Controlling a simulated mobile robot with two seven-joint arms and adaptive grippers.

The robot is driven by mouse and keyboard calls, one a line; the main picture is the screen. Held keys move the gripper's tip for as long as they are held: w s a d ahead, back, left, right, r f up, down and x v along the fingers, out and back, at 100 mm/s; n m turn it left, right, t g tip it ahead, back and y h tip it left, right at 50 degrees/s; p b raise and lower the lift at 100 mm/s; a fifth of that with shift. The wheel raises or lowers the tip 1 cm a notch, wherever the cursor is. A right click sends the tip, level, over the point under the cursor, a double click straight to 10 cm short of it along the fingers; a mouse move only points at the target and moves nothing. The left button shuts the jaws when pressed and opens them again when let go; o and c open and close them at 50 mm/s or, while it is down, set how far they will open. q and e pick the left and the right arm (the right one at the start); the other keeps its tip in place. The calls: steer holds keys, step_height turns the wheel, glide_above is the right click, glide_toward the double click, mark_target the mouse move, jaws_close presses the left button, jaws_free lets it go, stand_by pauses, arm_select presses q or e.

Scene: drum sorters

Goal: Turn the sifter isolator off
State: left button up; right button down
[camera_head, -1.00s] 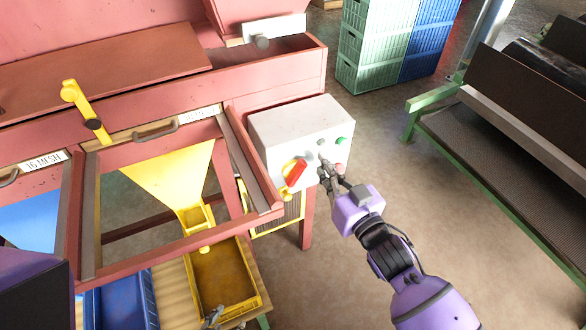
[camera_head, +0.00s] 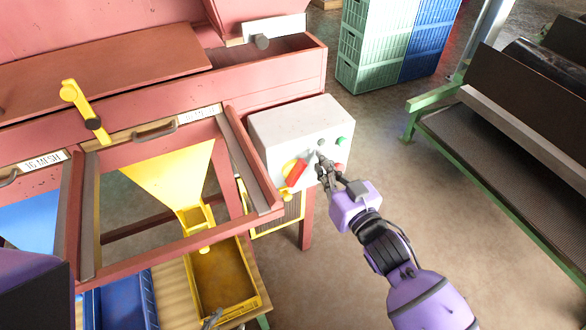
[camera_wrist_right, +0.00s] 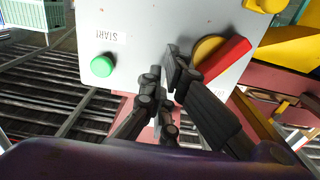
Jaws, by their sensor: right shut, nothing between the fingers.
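The isolator is a red handle (camera_head: 297,173) on a yellow round plate, on the front of a light grey control box (camera_head: 300,125). The handle sits slanted on its plate. It also shows in the right wrist view as a red handle (camera_wrist_right: 226,60) on a yellow disc (camera_wrist_right: 206,48). My right gripper (camera_head: 323,168) is shut and empty, just right of the handle, close to the box face. In the right wrist view its fingertips (camera_wrist_right: 168,72) are beside the yellow disc; I cannot tell whether they touch it. At the lower left, part of my left gripper (camera_head: 212,318) shows; its jaws are unclear.
The red sifter frame (camera_head: 255,165) stands left. Green crates (camera_head: 375,45) stand behind; a conveyor (camera_head: 500,150) is right.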

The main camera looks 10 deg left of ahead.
steer(key=shift+w+a, duration=0.25)
steer(key=shift+w, duration=0.1)
steer(key=shift+w+a, duration=0.25)
steer(key=shift+w, duration=0.05)
steer(key=shift+w+a, duration=0.2)
steer(key=shift+w, duration=0.1)
steer(key=shift+s+d+r, duration=0.1)
steer(key=shift+s+d, duration=0.05)
steer(key=shift+s, duration=0.05)
steer(key=shift+s+d, duration=0.35)
steer(key=shift+s, duration=0.15)
arm_select(q)
steer(key=shift+w+r, duration=0.35)
steer(key=shift+w, duration=0.15)
